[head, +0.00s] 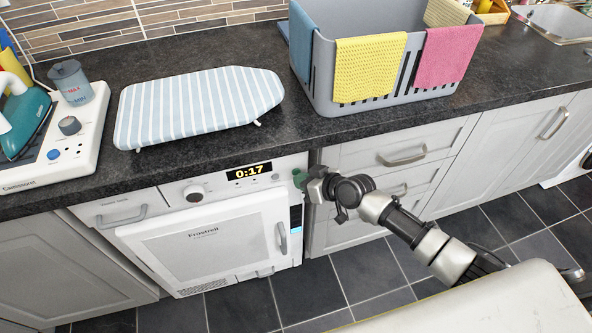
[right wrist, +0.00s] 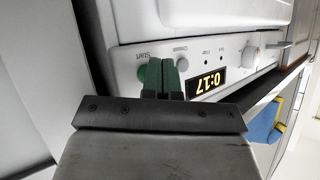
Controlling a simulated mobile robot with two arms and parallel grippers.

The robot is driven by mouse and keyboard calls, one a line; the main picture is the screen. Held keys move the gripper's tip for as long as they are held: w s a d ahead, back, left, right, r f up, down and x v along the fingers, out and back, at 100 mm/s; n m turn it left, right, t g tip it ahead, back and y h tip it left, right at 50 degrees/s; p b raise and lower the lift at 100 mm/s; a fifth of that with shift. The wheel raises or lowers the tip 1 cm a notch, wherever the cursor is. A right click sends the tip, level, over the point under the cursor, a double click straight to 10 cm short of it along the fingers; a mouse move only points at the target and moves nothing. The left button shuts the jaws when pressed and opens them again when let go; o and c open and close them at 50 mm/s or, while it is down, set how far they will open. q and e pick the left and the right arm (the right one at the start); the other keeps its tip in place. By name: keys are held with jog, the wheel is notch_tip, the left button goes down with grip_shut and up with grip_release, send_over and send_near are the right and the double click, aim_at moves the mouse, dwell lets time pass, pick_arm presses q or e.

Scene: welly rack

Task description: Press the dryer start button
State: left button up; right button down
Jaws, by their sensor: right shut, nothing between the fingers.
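The white dryer (head: 215,240) stands under the worktop with its door shut. Its lit display (head: 249,171) reads 0:17, and the display (right wrist: 207,82) also shows upside down in the right wrist view. A round start button (right wrist: 143,73) sits by the word "Start" at the panel end, partly hidden by my fingers. My right gripper (head: 299,178) is shut and empty, its green fingertips at the right end of the panel. In the right wrist view the fingertips (right wrist: 161,78) overlap the start button's edge; I cannot tell whether they touch it. My left gripper is not in view.
A round knob (head: 194,193) sits left of the display. On the worktop are a striped ironing board (head: 200,105), a grey basket (head: 375,95) with cloths, and an iron station (head: 62,140). Drawers (head: 345,160) stand right of the dryer.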

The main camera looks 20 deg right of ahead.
jog(key=shift+s+f, duration=0.1)
jog(key=shift+s, duration=0.1)
jog(key=s+p, duration=0.2)
jog(key=s, duration=0.3)
jog(key=shift+d+f+p, duration=0.1)
jog(key=shift+p, duration=0.25)
dwell(0.6)
jog(key=s+d+f+m+g+h, duration=0.1)
jog(key=s+d+f+h, duration=0.15)
jog(key=s+f, duration=0.4)
jog(key=s+d+f+m+g+h, duration=0.1)
jog(key=s+d+f+h, duration=0.2)
jog(key=f, duration=0.7)
jog(key=s+d+f+m+g+h, duration=0.1)
jog(key=s+d+f, duration=0.2)
jog(key=s+f, duration=0.4)
jog(key=s+f+g, duration=0.2)
jog(key=s+f, duration=0.4)
jog(key=s, duration=0.7)
jog(key=s+f+g+h, duration=0.1)
jog(key=s+f+g, duration=0.2)
jog(key=s, duration=0.9)
notch_tip(320, 180, down, 3)
jog(key=shift+s+a+r+g, duration=0.1)
jog(key=shift+s+a+g, duration=0.2)
jog(key=shift+s, duration=0.1)
